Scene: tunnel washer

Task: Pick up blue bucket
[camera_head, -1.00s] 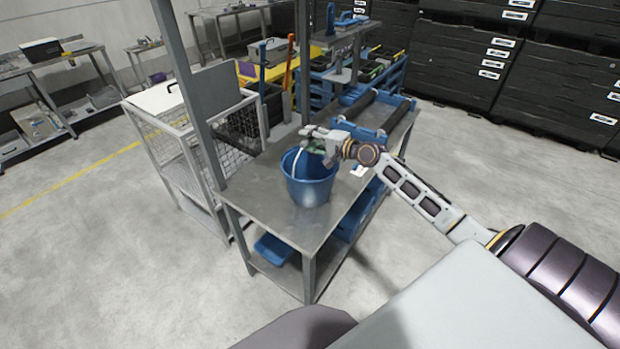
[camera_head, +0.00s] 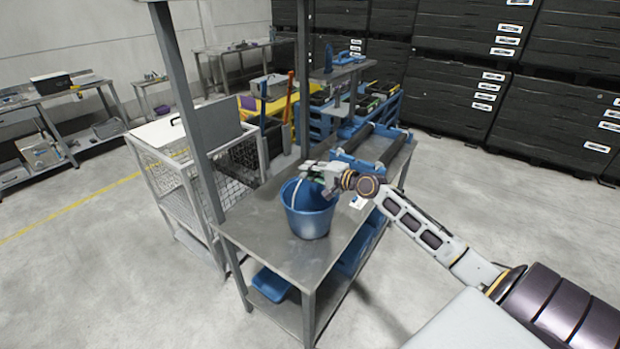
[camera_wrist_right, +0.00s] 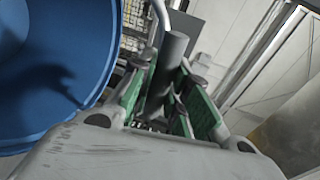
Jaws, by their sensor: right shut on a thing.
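The blue bucket (camera_head: 308,219) stands upright on the grey metal table (camera_head: 262,238). Its light handle rises from the rim. My right gripper (camera_head: 314,170) is at the bucket's far rim, shut on the handle. In the right wrist view, the green-padded fingers of the right gripper (camera_wrist_right: 168,92) are around a grey cylindrical grip of the handle. The bucket's blue inside (camera_wrist_right: 45,75) fills the left of that view. My left gripper is not in view.
A wire-mesh cart (camera_head: 168,170) stands left of the table. Metal posts (camera_head: 190,110) rise beside the table. A blue rail frame with dark rollers (camera_head: 365,146) lies behind the bucket. A blue tray (camera_head: 271,284) is on the lower shelf. Black crates (camera_head: 455,98) are stacked behind.

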